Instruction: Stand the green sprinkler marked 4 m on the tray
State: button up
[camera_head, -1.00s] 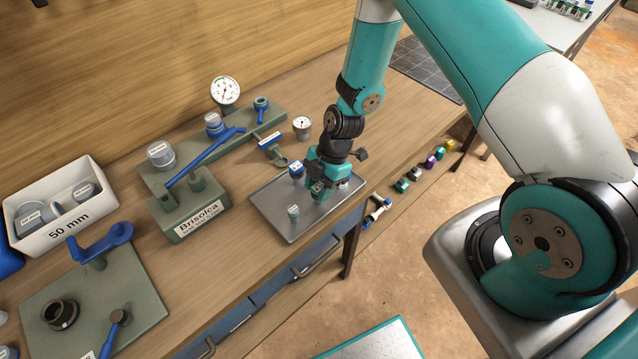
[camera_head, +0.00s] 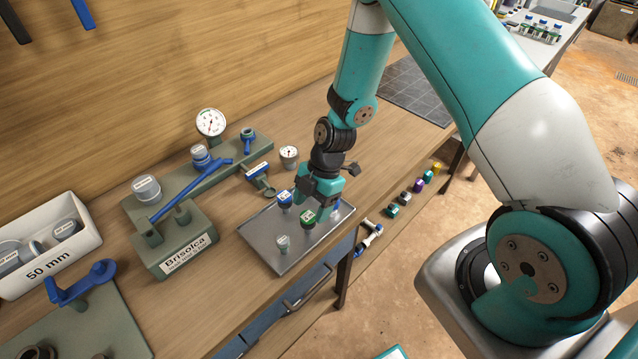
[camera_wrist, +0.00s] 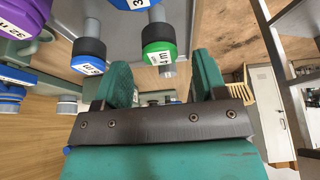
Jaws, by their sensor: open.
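The green sprinkler (camera_head: 307,217) stands upright on the metal tray (camera_head: 285,263). In the wrist view its green cap (camera_wrist: 158,50) shows the label 4 m, and a dark collar and grey stem lie behind it. My gripper (camera_wrist: 162,78) is open, with its green fingers apart and nothing held between them. In the head view my gripper (camera_head: 318,190) is just behind the green sprinkler, over the far right part of the tray. The wrist view shows the sprinkler beyond the fingertips; a small gap is hard to judge.
Another blue cap (camera_head: 336,205) shows beside my gripper. The Brisolca block (camera_head: 175,240) and gauges stand left and behind. Several coloured pieces (camera_head: 405,198) line a lower shelf at right.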

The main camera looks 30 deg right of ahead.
jog(key=b+v, duration=0.2)
jog(key=v, duration=0.6)
notch_tip(320, 180, up, 8)
jog(key=m, duration=0.3)
send_over(314, 217)
jog(key=s+a+r+m, duration=0.2)
jog(key=s+r+m, duration=0.3)
jog(key=s+r, duration=0.2)
jog(key=s+a+r+m+t, duration=0.1)
jog(key=s+a+r+m, duration=0.2)
jog(key=s+r+m, duration=0.3)
jog(key=s+r, duration=0.1)
jog(key=s, duration=0.3)
jog(key=shift+s+a+m, duration=0.25)
jog(key=shift+s+m, duration=0.05)
